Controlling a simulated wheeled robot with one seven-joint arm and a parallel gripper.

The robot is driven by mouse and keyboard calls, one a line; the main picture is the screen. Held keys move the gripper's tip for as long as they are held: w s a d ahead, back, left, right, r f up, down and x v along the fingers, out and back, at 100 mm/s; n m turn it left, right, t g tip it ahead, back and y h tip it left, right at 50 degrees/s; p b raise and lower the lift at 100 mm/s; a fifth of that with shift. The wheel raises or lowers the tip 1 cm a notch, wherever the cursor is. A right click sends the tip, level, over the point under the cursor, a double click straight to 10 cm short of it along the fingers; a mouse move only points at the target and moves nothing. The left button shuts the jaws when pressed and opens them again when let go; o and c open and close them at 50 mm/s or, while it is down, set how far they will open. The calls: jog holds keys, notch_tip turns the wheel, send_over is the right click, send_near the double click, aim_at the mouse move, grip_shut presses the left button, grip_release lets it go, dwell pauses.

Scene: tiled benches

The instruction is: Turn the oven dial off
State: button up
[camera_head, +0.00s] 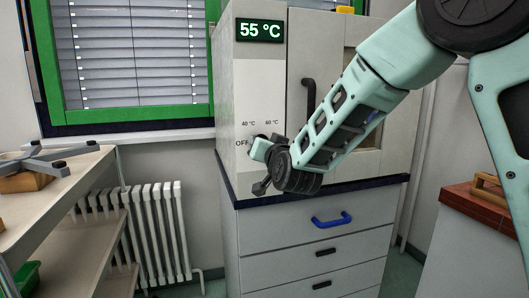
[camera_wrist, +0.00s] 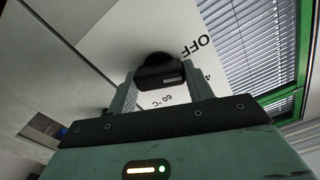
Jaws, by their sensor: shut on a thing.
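The oven (camera_head: 245,80) is a light grey cabinet whose display (camera_head: 259,30) reads 55 °C in green. Its front panel carries the labels OFF, 40 °C and 60 °C around the dial. My gripper (camera_head: 260,145) is at the panel, just right of OFF, and largely hides the dial there. In the wrist view, the black dial (camera_wrist: 160,72) sits between the two fingers of my gripper (camera_wrist: 161,85), which are shut on it. There, OFF (camera_wrist: 197,47) shows at the upper right and 60 °C below the dial. I cannot tell which mark the dial points to.
A dark vertical handle (camera_head: 309,98) is on the oven door right of my gripper. Drawers with a blue handle (camera_head: 332,220) lie below. A bench (camera_head: 55,205) stands at the left, a radiator (camera_head: 140,235) below the window. A red-brown tiled bench (camera_head: 480,205) is at the right.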

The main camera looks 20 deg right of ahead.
jog(key=shift+f+n+b, duration=0.1)
jog(key=shift+n+b, duration=0.35)
jog(key=shift+n, duration=1.75)
jog(key=o, duration=1)
jog(key=s+b, duration=0.2)
jog(key=s, duration=1.5)
jog(key=shift+s, duration=0.25)
jog(key=shift+a, duration=0.1)
